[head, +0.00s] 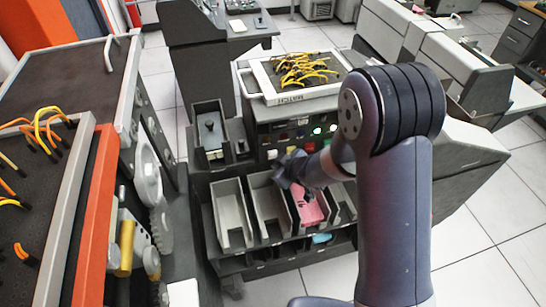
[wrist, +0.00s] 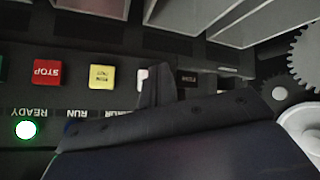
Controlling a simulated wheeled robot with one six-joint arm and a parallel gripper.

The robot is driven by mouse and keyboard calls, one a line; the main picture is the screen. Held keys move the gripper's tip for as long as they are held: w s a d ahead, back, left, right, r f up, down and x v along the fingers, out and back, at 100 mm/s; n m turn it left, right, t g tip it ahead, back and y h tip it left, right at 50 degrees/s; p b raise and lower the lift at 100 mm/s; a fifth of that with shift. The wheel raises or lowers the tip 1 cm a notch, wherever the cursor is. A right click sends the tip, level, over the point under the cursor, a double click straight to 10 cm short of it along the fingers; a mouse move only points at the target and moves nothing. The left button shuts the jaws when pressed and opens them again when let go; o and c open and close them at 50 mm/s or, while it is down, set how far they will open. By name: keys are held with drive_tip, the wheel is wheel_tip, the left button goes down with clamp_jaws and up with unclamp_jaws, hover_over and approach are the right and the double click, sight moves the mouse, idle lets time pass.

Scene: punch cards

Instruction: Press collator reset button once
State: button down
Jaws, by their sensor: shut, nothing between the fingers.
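The collator's front panel carries a row of buttons, seen upside down in the wrist view: a red STOP button (wrist: 46,72), a yellow button (wrist: 102,77), a white button (wrist: 143,77) and a dark labelled part (wrist: 187,77). My gripper (wrist: 157,82) is shut and empty, with its tip over the right part of the white button. The white button's label is hidden, so I cannot read whether it is the reset button. I cannot tell whether the tip touches it. In the head view my gripper (head: 282,170) is at the panel's lower left, above the card pockets.
A yellow-wired plugboard (head: 299,77) sits on top of the collator. Below the panel are grey card pockets (head: 232,213), one holding pink cards (head: 309,207). A machine with an orange edge (head: 92,215) stands close at left. The READY lamp (wrist: 26,130) glows green.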

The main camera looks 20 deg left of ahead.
drive_tip(key=s+d, duration=0.1)
drive_tip(key=s+d+b, duration=0.1)
drive_tip(key=s, duration=0.1)
drive_tip(key=shift+s+b, duration=0.2)
drive_tip(key=shift+b, duration=0.1)
idle(0.5)
drive_tip(key=shift+s+d+b, duration=0.55)
drive_tip(key=shift+s, duration=0.3)
drive_tip(key=shift+s+d+b, duration=0.5)
drive_tip(key=shift+s, duration=0.3)
